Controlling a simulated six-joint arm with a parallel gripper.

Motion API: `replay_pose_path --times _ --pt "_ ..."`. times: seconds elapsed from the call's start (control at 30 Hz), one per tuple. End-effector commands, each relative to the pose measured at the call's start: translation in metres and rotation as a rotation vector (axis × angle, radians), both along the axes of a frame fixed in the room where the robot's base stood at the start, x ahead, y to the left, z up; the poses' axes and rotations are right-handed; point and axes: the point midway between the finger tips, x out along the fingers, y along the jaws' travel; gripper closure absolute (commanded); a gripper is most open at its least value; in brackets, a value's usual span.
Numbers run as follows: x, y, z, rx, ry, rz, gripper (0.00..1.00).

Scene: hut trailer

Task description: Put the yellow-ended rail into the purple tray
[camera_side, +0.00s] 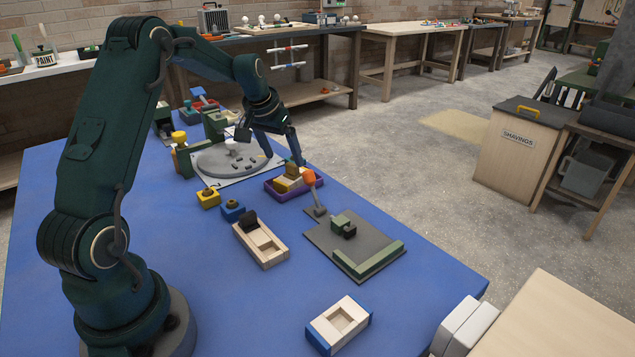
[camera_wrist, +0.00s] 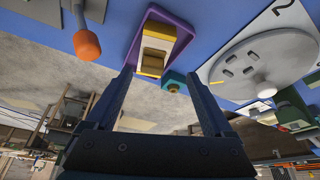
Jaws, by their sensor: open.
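The yellow-ended rail (camera_side: 290,182) is a cream block with yellow ends. It lies inside the purple tray (camera_side: 285,197), within the rim as far as I can see. In the wrist view the rail (camera_wrist: 157,46) sits between the walls of the purple tray (camera_wrist: 186,27), with both yellow ends showing. My gripper (camera_side: 270,148) is above and behind the tray in the side view.
An orange-knobbed lever (camera_side: 309,178) stands close to the tray's right. A grey round dial (camera_side: 230,158) is behind it. The blue table's front is mostly clear.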

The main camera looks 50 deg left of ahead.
Motion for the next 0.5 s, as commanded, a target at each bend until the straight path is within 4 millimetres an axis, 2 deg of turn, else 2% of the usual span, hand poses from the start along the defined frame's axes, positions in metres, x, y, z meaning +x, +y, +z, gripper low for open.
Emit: replay_pose_path --times 0.03,0.2,0.4,0.5 --pt "-0.003 -0.001 0.012 0.004 -0.005 0.002 0.13" --pt "-0.014 -0.005 0.038 0.003 -0.004 0.000 0.13" --pt "-0.020 -0.010 0.054 0.002 -0.002 -0.002 0.13" --pt "-0.023 -0.022 0.063 0.005 -0.005 -0.019 0.13"
